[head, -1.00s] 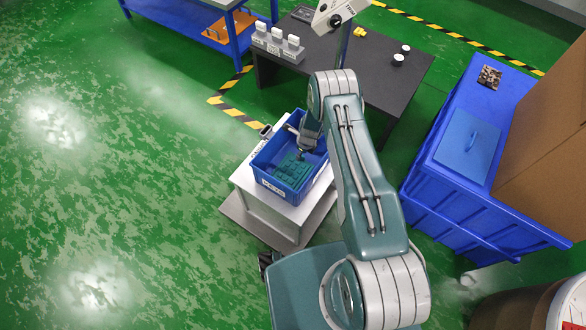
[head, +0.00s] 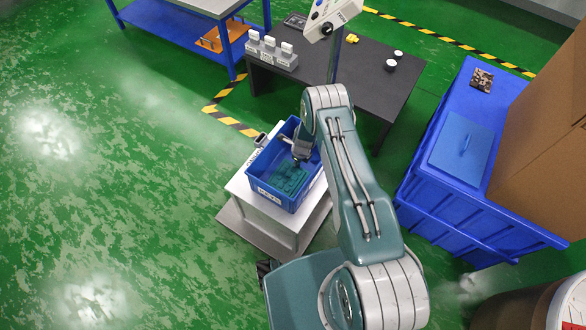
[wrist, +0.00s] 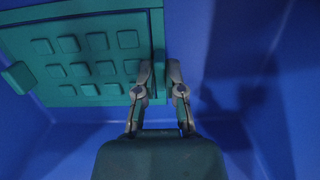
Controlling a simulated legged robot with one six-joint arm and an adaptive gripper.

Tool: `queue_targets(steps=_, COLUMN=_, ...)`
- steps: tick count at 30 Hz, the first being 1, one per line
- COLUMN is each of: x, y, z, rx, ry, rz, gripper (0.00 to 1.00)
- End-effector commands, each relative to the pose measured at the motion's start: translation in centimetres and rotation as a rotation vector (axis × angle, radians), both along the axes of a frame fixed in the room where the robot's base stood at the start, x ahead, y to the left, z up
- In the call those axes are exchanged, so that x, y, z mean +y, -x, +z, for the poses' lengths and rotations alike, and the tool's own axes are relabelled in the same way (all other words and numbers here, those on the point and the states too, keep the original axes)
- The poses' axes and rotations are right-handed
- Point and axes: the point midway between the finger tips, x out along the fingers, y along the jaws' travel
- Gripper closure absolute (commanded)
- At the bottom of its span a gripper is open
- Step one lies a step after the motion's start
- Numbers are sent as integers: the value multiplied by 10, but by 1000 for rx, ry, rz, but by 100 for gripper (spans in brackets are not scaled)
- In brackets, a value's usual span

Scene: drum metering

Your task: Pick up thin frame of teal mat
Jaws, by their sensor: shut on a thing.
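The teal mat (wrist: 82,60) lies in the blue bin, with rows of raised square pads and a thin raised frame (wrist: 158,38) along its right edge in the wrist view. My gripper (wrist: 166,72) is shut on that thin frame, one finger on each side of it. In the head view the mat (head: 287,179) shows in the bin below my gripper (head: 298,158). My gripper hides part of the frame, and the mat's far edge is out of the wrist view.
The blue bin (head: 258,186) stands on a white stand (head: 298,222); its walls rise around my gripper. A dark table (head: 372,88) stands behind. A large blue container (head: 425,200) stands at the right. Bin floor right of the mat (wrist: 270,110) is clear.

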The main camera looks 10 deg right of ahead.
Motion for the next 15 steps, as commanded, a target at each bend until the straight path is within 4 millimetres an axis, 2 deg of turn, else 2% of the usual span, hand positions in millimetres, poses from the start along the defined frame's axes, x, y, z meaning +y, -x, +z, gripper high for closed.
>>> queue_targets(steps=7, x=0, y=-1, z=18, rx=-1, ry=0, rz=0, gripper=100)
queue_targets(steps=15, x=0, y=-1, z=58, rx=-2, ry=1, rz=0, gripper=100)
